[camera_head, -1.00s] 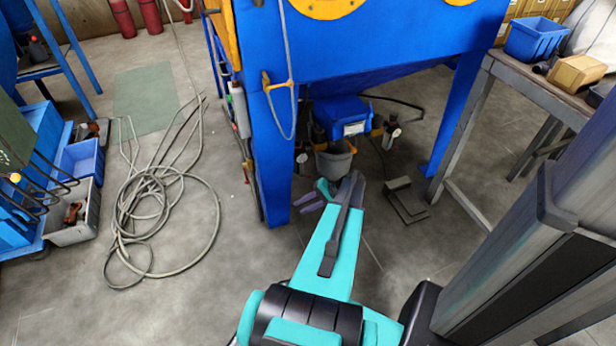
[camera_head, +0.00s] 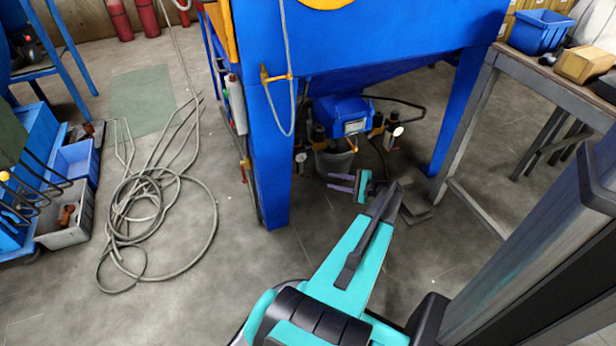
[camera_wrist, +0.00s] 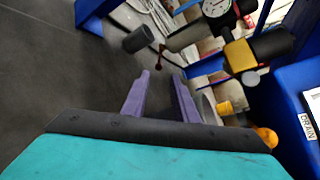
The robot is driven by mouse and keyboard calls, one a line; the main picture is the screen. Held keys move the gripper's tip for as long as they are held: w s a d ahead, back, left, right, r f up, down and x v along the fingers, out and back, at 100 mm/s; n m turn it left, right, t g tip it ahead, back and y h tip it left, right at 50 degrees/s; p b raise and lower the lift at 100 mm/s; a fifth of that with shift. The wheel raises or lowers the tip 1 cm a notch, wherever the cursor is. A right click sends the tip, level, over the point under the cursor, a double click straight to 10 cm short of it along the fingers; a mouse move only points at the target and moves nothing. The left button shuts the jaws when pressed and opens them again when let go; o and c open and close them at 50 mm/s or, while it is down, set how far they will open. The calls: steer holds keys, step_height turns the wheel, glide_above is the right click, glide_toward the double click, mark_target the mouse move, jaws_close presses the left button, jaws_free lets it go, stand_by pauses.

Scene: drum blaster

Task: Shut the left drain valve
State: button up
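My gripper (camera_head: 334,182) has purple fingers pointing left, in front of the grey bucket (camera_head: 334,160) under the blue machine. The wrist view shows its fingers (camera_wrist: 160,90) apart with nothing between them. A blue box (camera_head: 342,112) with a white label hangs above the bucket; in the wrist view the label (camera_wrist: 309,126) reads DRAIN. Dark cylindrical fittings stand at its left (camera_head: 319,134) and right (camera_head: 377,124). A small dark red handle-like part (camera_wrist: 161,56) shows beyond the fingertips, apart from them. I cannot tell which part is the left drain valve.
The machine's blue leg (camera_head: 272,165) stands left of my gripper; another leg (camera_head: 456,115) is at right. A gauge (camera_wrist: 219,7) and yellow-and-black fitting (camera_wrist: 242,55) are close by. A grey workbench (camera_head: 545,85) stands right. Coiled hose (camera_head: 150,215) lies on the left floor.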

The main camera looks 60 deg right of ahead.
steer(key=shift+w+a, duration=0.1)
steer(key=b+x, duration=0.5)
steer(key=x, duration=0.8)
steer(key=shift+w+f, duration=0.2)
steer(key=shift+w, duration=0.15)
steer(key=shift+a, duration=0.1)
jaws_close()
